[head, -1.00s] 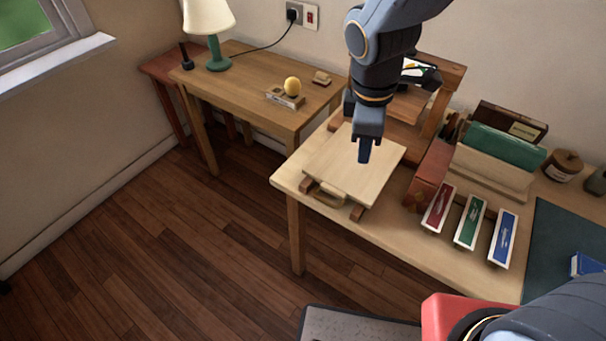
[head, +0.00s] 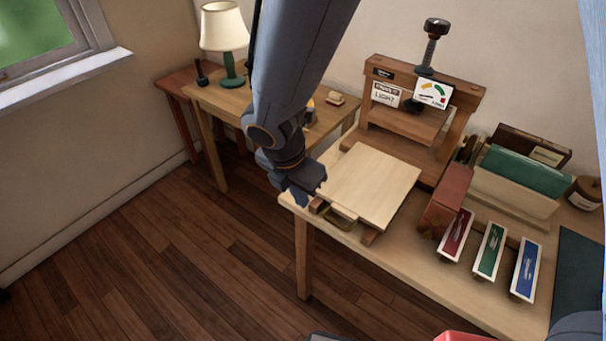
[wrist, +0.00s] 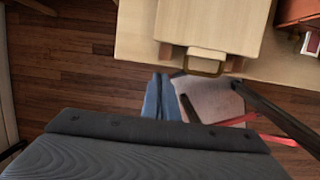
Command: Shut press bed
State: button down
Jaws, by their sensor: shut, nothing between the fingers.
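The wooden press (head: 465,95) stands at the back of the table, with its black screw upright. Its pale press bed (head: 372,188) sticks out of the frame toward the table's front edge, on two wooden rails. A brass-coloured handle (head: 341,216) is on the bed's front end; the handle also shows in the wrist view (wrist: 205,68). My gripper (head: 303,202) is shut and empty, just left of the bed's front corner. In the wrist view my shut fingers (wrist: 160,78) are left of the handle, apart from it.
Red, green and blue labelled boxes (head: 490,250) and a reddish block (head: 443,203) stand right of the bed. A side table (head: 215,95) with a lamp (head: 223,30) is behind left. The floor in front is clear.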

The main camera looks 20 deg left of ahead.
jog(key=w+f, duration=0.1)
jog(key=w+d+f, duration=0.1)
jog(key=w+f, duration=0.1)
jog(key=shift+d+p, duration=0.2)
jog(key=shift+p, duration=0.15)
jog(key=shift+w+d, duration=0.2)
jog(key=shift+w, duration=0.5)
